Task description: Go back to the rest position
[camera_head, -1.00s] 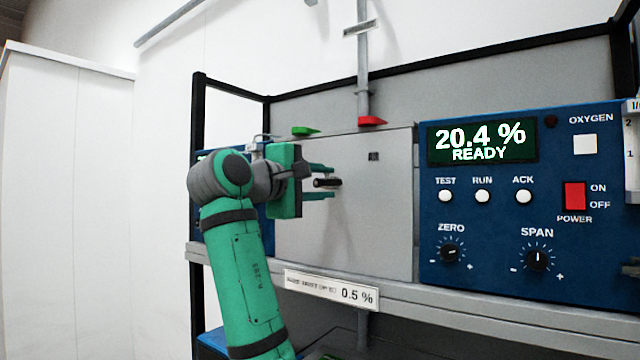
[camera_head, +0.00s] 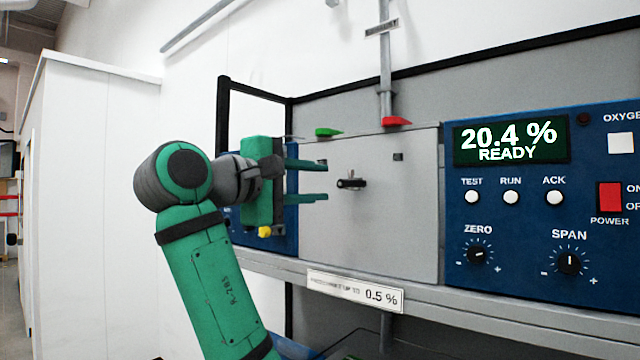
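My gripper (camera_head: 322,180) is at the end of my green and grey arm, left of the middle of the view. Its two green fingers are spread apart, one above the other, and nothing shows between them. A black handle (camera_head: 351,183) on the grey panel (camera_head: 385,220) is to the right of the fingertips, with a small visible gap. The panel looks closed.
A blue oxygen analyser (camera_head: 545,180) reads 20.4 % READY at the right. The shelf edge (camera_head: 450,300) carries a 0.5 % label (camera_head: 355,292). Green (camera_head: 328,132) and red (camera_head: 397,121) levers sit above the panel. Open floor shows at the far left.

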